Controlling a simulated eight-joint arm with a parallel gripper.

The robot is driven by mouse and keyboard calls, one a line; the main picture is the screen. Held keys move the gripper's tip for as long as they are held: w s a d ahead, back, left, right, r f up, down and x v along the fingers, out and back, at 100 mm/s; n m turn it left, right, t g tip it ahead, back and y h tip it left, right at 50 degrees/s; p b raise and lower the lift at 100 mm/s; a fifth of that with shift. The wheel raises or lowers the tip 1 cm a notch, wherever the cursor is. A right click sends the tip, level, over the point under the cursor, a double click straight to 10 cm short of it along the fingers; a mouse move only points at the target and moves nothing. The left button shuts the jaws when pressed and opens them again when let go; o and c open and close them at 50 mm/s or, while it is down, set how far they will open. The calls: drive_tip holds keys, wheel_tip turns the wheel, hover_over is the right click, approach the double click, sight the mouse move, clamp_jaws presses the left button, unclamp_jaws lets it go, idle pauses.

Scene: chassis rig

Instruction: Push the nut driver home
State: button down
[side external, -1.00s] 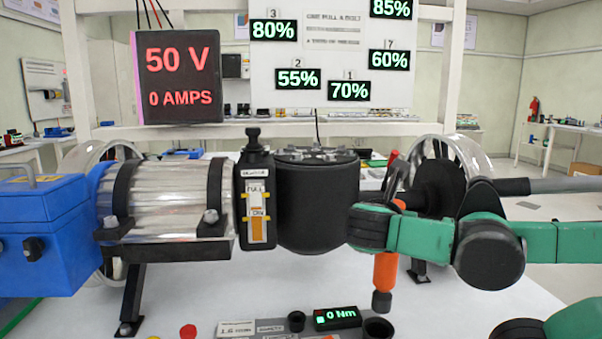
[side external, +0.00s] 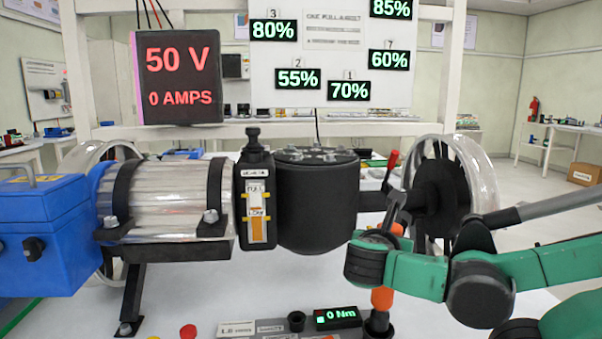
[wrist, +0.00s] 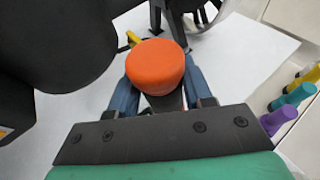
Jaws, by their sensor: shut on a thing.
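The nut driver has an orange handle (side external: 382,298) and a dark socket end. In the side external view it stands about upright at the front of the bench, its lower end at a black cup-like holder (side external: 378,332); how deep it sits is not clear. My gripper (wrist: 158,97) is shut on the driver, its two blue-grey fingers on either side of the handle. The rounded orange handle top (wrist: 155,62) faces the wrist camera. In the side external view my wrist hides the middle of the handle. A torque display beside the holder (side external: 337,317) reads 0 Nm.
A black cylindrical housing (side external: 317,205) and a clear-rimmed wheel (side external: 470,185) stand behind my gripper. A smaller black cup (side external: 297,321) is left of the display. Yellow, teal and purple handles (wrist: 292,97) stand at the right in the wrist view.

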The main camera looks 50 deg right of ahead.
drive_tip(key=shift+f, duration=2.25)
idle(1.2)
drive_tip(key=shift+c, duration=1.4)
unclamp_jaws()
drive_tip(key=w+a+m+t+y, duration=0.2)
drive_tip(key=a+m+y, duration=0.4)
drive_tip(key=m, duration=0.4)
drive_tip(key=w+a+f+m+t+y, duration=0.1)
drive_tip(key=w+a+m+y, duration=0.3)
drive_tip(key=m, duration=0.6)
drive_tip(key=a+t+y, duration=0.1)
drive_tip(key=a+y, duration=0.1)
drive_tip(key=y, duration=0.1)
drive_tip(key=shift+w+y, duration=0.25)
drive_tip(key=shift+y, duration=0.05)
